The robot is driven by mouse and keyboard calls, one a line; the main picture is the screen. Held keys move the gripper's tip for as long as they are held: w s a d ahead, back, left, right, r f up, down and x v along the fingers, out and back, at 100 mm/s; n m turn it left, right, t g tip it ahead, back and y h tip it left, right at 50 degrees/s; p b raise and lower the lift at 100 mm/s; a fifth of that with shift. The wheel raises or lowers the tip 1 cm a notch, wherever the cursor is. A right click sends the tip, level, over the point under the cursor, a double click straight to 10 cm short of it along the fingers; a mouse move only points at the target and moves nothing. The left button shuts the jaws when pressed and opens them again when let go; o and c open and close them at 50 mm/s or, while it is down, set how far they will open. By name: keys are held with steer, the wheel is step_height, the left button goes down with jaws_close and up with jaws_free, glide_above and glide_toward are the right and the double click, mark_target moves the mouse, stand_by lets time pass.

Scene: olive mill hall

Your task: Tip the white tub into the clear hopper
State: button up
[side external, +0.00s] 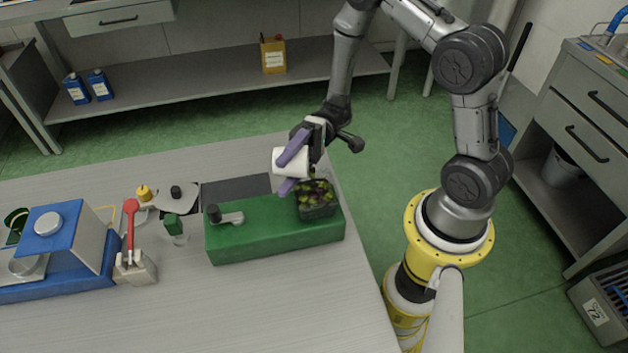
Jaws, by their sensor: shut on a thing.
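The white tub (286,162) is held in my gripper (290,168), whose purple fingers are shut on it from two sides. The tub is tilted over the clear hopper (318,210), above its left back part. The hopper stands at the right end of a green block-shaped machine (265,240) on the table. Dark purple and green olives (316,192) show in the hopper, close under the tub's lower side. The inside of the tub is hidden, so I cannot tell whether anything is left in it.
The table's front is clear.

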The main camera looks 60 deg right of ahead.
steer(key=shift+r, duration=0.1)
stand_by(0.4)
